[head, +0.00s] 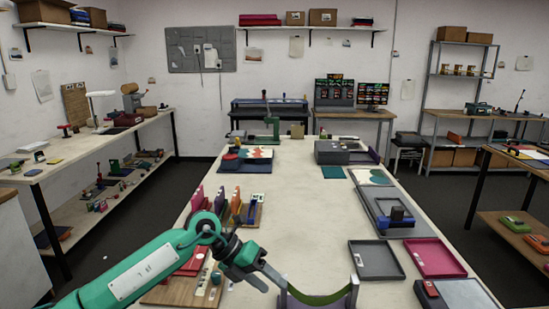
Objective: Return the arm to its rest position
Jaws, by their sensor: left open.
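My left arm comes in from the lower left, green with a white label. My left gripper (262,272) is dark, open and empty, above the near part of the long pale table (300,215). It is left of a curved green piece on a purple stand (322,297), close to it in the picture; I cannot tell if they touch. Behind the arm, a rack of coloured upright tools (236,208) stands on the table's left side. The arm hides part of a red item and a wooden board (165,293). My right gripper is not in view.
On the right of the table lie a black tray (376,260), a pink tray (435,258) and a grey tray (400,213) with a dark blue item. A grey machine (343,152) and a green press (271,128) stand farther back. The table's middle is clear.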

